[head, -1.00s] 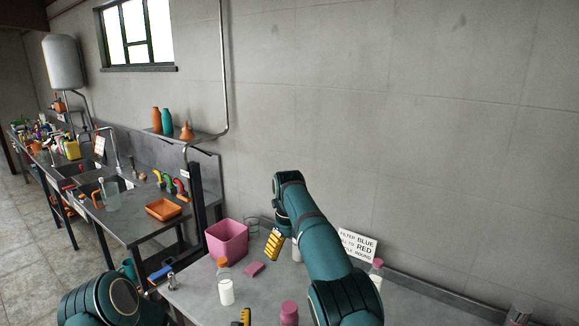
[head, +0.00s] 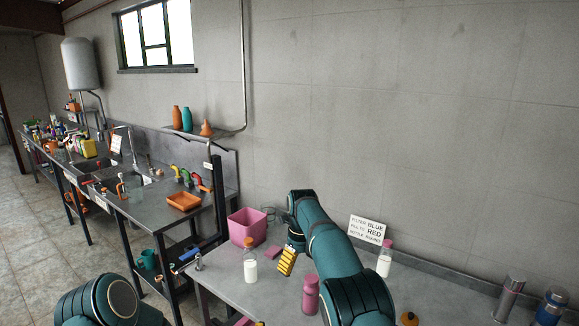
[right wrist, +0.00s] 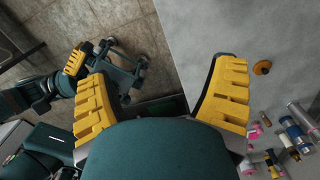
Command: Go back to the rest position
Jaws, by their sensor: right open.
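My right arm reaches over the grey table (head: 225,285) in the head view. My right gripper (head: 287,262) shows its yellow finger pads, apparently near the pink box and a white-filled bottle. In the right wrist view the right gripper (right wrist: 160,85) has its yellow fingers spread wide, with nothing between them. My left arm (head: 105,300) is at the bottom left of the head view. A yellow pad of my left gripper (right wrist: 76,60) appears at the upper left of the right wrist view; its opening cannot be judged.
On the table are a pink box (head: 249,226), white-filled bottles (head: 250,263) (head: 384,261), a pink bottle (head: 311,294), a sign (head: 367,230) and metal cylinders (head: 510,298). A sink counter (head: 150,200) stands left. Open tiled floor (head: 40,235) lies at far left.

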